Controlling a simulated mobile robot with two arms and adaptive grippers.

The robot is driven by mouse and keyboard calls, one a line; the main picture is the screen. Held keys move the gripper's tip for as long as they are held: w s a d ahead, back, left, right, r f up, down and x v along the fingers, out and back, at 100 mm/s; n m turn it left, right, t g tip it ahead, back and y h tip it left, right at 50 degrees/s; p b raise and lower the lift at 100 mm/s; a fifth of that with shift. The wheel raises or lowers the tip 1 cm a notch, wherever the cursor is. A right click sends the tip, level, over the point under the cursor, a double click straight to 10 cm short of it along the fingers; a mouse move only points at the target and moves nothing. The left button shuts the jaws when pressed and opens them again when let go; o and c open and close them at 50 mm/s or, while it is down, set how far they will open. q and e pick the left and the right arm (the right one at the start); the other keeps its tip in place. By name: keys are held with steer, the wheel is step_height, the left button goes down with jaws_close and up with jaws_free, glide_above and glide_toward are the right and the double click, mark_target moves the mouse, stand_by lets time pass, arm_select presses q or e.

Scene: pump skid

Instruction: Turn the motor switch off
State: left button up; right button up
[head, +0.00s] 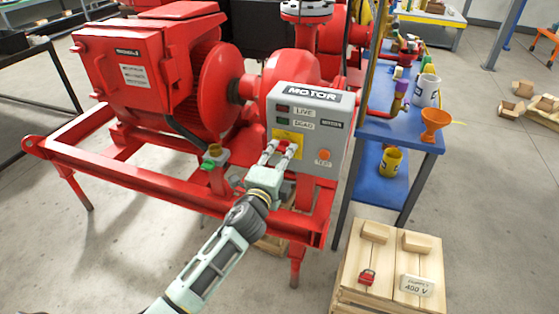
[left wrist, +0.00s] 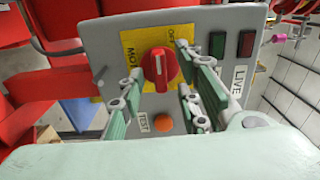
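The grey motor box (head: 335,125), labelled MOTOR, stands on the front of the red skid. Its red rotary switch (left wrist: 160,68) sits on a yellow plate (left wrist: 128,50) in the left wrist view. A white pointer line on the knob runs roughly up and down in that view. My left gripper (head: 282,149) is at the box face, its fingers open on either side of the knob. I cannot tell whether either finger touches the knob. In the head view the fingers partly hide the switch. My right gripper is in neither view.
The box also carries a dark red LIVE window (head: 283,108), a dark green DEAD window (head: 283,121) and an orange test button (head: 323,155). A blue shelf (head: 372,125) stands close right. A wooden crate (head: 350,300) holds a red lockout piece (head: 367,277) and a 400 V tag (head: 416,286).

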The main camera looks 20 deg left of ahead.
arm_select(q)
steer(key=s, duration=1.2)
steer(key=shift+a, duration=0.2)
steer(key=s+a+f+n+g, duration=0.1)
steer(key=s+f+n+g, duration=0.15)
steer(key=f, duration=0.95)
steer(key=s+a+f+n+g, duration=0.1)
steer(key=f+n+g, duration=0.15)
steer(key=f, duration=0.95)
steer(key=s+a+f+n+g, duration=0.1)
steer(key=s+f+g, duration=0.1)
steer(key=s+f, duration=0.45)
steer(key=s+f+n+g, duration=0.2)
steer(key=s+f, duration=0.2)
steer(key=f, duration=0.6)
steer(key=s+f+n+g, duration=0.2)
steer(key=s+f, duration=0.4)
steer(key=s, duration=0.5)
steer(key=s+f+n+g, duration=0.3)
steer(key=s+f, duration=0.3)
steer(key=s, duration=0.6)
steer(key=s+f+n+g, duration=0.2)
steer(key=s+f, duration=0.4)
steer(key=s, duration=0.5)
steer(key=shift+s+a+n+g+y, duration=0.2)
steer(key=shift+a+n+g+y, duration=0.1)
steer(key=shift+n+g, duration=0.15)
